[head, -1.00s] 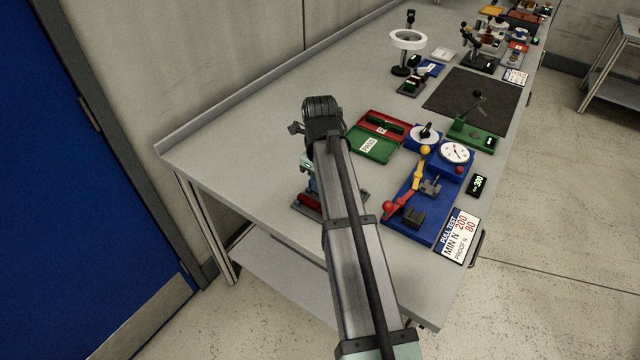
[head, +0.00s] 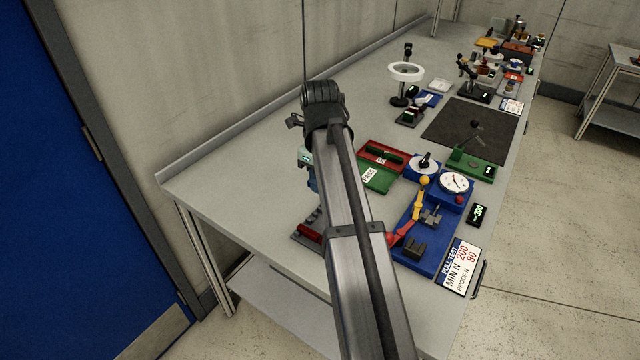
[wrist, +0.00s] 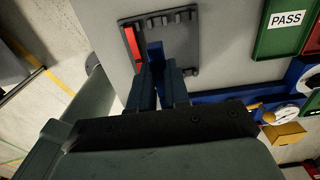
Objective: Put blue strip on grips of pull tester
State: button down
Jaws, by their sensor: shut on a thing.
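The blue strip (wrist: 155,54) is between my gripper's fingers (wrist: 160,82) in the wrist view, with its end showing past them, over the dark rack (wrist: 178,28). My gripper is shut on it. Whether the strip touches the rack is unclear. The pull tester (head: 440,237) is a blue base with a dial (head: 454,182), a yellow and red lever (head: 418,208) and two grey grips, one farther back (head: 431,215) and one nearer (head: 413,248). I see no strip on the grips.
A red strip (wrist: 132,46) lies in the rack's left side. A PULL TEST card (head: 458,267) and a small display (head: 478,214) lie at the bench's front edge. Bench left of the rack is clear.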

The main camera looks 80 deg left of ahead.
jog(key=shift+r, duration=0.6)
jog(key=shift+w, duration=0.35)
jog(key=w+d+m, duration=0.2)
jog(key=w+d, duration=0.1)
jog(key=w, duration=0.9)
jog(key=shift+w+d+f+n, duration=1.1)
jog(key=shift+w+d+n, duration=0.4)
jog(key=shift+n, duration=1.85)
jog(key=shift+w+d+f+n, duration=1.15)
jog(key=shift+w+d+n, duration=0.4)
jog(key=shift+n, duration=1.75)
jog(key=shift+w+d+f+n, duration=1.1)
jog(key=shift+w+d+n, duration=0.4)
jog(key=shift+n, duration=1.85)
jog(key=shift+s+d+f, duration=0.1)
jog(key=shift+s+f, duration=0.05)
jog(key=shift+f, duration=1.45)
